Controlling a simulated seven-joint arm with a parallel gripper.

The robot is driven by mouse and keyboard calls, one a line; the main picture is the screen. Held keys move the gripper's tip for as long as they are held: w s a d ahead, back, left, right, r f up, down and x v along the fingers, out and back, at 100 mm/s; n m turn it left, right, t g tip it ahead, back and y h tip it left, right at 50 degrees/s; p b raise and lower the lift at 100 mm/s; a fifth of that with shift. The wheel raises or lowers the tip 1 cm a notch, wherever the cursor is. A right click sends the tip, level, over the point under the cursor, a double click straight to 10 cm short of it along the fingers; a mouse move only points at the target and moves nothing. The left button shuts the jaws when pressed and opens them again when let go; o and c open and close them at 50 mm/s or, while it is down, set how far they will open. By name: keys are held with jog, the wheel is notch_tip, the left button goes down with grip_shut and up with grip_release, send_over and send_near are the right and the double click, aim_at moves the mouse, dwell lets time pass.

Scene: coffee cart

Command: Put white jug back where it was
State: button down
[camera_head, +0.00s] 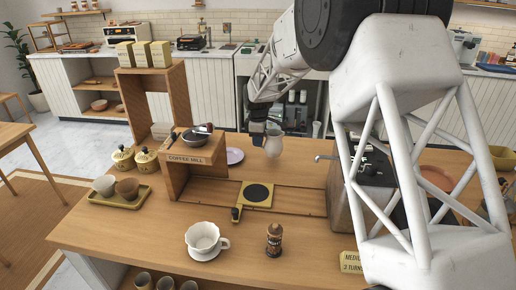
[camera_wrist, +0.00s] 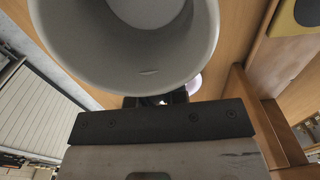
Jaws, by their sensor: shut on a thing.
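The white jug (camera_head: 273,145) hangs from my gripper (camera_head: 259,135) near the back of the cart in the head view. My gripper is shut on the jug, at its left side in the head view. In the wrist view the jug's round opening (camera_wrist: 140,50) fills the top, close in front of my gripper (camera_wrist: 158,98). The fingertips are mostly hidden behind the jug and the gripper body. I cannot tell whether the jug touches the counter.
The coffee mill stand (camera_head: 196,152) is further left and the coffee machine (camera_head: 352,190) is to the right.

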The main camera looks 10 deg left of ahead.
jog(key=shift+f, duration=0.1)
jog(key=shift+f, duration=1.65)
jog(key=shift+f, duration=0.1)
jog(key=c, duration=1.1)
grip_release()
jog(key=shift+c, duration=0.2)
notch_tip(320, 180, up, 12)
jog(key=shift+r, duration=0.1)
